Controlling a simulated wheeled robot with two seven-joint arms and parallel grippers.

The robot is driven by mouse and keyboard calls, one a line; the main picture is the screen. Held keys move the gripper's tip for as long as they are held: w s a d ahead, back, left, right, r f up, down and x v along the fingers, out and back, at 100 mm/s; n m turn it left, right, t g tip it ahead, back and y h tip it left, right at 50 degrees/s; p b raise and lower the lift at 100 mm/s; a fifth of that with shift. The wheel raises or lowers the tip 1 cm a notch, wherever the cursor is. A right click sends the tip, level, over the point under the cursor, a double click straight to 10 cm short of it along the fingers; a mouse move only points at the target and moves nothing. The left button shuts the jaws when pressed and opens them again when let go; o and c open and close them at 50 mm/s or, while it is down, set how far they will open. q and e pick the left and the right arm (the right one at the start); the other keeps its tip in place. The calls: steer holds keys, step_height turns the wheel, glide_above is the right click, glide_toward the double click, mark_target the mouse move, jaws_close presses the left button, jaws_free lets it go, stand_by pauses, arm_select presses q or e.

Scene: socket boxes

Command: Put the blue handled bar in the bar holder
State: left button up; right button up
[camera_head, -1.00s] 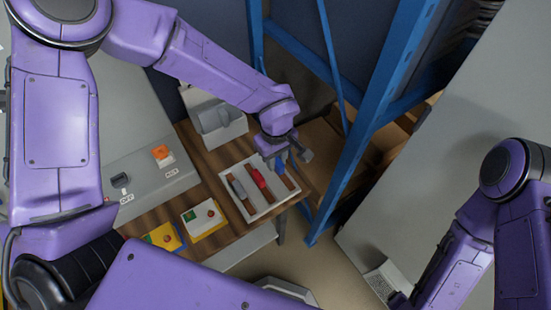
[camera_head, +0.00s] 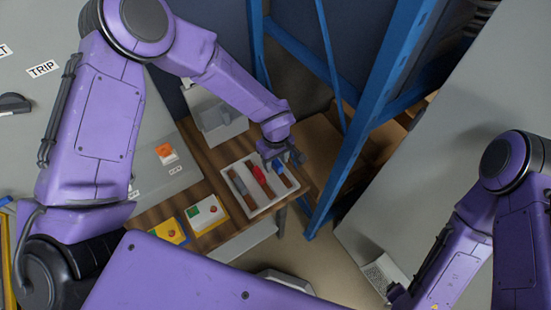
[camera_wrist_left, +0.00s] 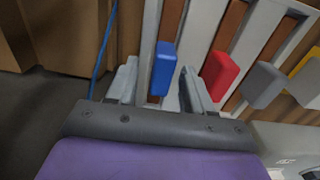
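The blue handled bar lies in the white tray (camera_head: 246,205), in its right slot; its blue handle (camera_wrist_left: 163,70) stands up between my left gripper's fingers. My left gripper (camera_wrist_left: 157,88) is open around the handle, with a gap visible on both sides. In the head view, my left gripper (camera_head: 284,160) is over the tray's far right end and partly hides the blue handle. A light grey box (camera_head: 222,130) stands behind the tray; I cannot tell whether it is the bar holder. My right arm is at the right edge, and its fingers are not clearly visible.
A red handle (camera_wrist_left: 220,74) and a grey handle (camera_wrist_left: 262,84) stand beside the blue one. A blue frame post (camera_head: 352,130) rises right of the wooden table (camera_head: 202,160). Button boxes (camera_head: 205,214) sit at the table's front left.

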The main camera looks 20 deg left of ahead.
arm_select(q)
steer(key=shift+f, duration=0.1)
steer(key=shift+b, duration=0.6)
steer(key=r+b, duration=0.1)
steer(key=r, duration=0.3)
steer(key=shift+w+d+r+b, duration=0.2)
steer(key=shift+r+b, duration=0.1)
steer(key=shift+b, duration=0.05)
step_height(320, 180, up, 6)
steer(key=shift+s+a+f, duration=0.1)
